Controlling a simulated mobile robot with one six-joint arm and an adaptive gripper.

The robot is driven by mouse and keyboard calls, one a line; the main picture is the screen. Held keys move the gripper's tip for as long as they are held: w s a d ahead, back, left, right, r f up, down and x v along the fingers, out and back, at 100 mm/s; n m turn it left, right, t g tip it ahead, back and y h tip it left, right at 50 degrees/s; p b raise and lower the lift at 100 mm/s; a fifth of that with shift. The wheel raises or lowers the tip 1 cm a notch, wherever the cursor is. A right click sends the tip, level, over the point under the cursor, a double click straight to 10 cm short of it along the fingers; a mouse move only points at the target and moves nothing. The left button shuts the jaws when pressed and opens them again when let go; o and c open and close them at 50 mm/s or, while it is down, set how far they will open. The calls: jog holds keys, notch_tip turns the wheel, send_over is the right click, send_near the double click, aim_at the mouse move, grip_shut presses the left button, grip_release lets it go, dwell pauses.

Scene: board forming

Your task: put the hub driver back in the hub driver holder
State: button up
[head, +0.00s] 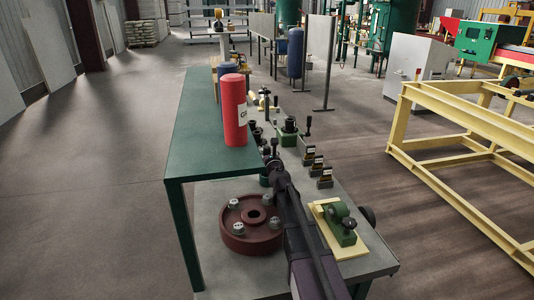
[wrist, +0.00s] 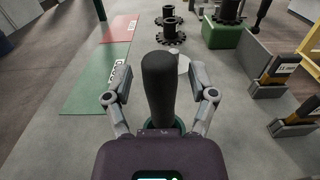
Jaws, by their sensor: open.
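A thick black upright handle (wrist: 158,85), which looks like the hub driver, stands in the middle of the wrist view. A green round rim (wrist: 152,122) shows at its lower end and looks like the holder; the green part also shows in the head view (head: 264,181). How far the driver sits in it is hidden by my gripper body. My gripper (wrist: 159,72) is open, with one finger on each side of the handle and a gap to both. In the head view my gripper (head: 271,160) is small and partly hidden by my arm.
A red cylinder (head: 234,112) stands on the green shelf (head: 195,150) left of my gripper. A dark red wheel hub (head: 250,225) lies nearer on the grey table. Black toothed parts (wrist: 170,35), a green block (wrist: 222,35) and dark blocks with yellow (wrist: 296,118) stand beyond and right.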

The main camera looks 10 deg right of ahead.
jog(key=shift+r, duration=0.15)
jog(key=s, duration=1.2)
dwell(0.7)
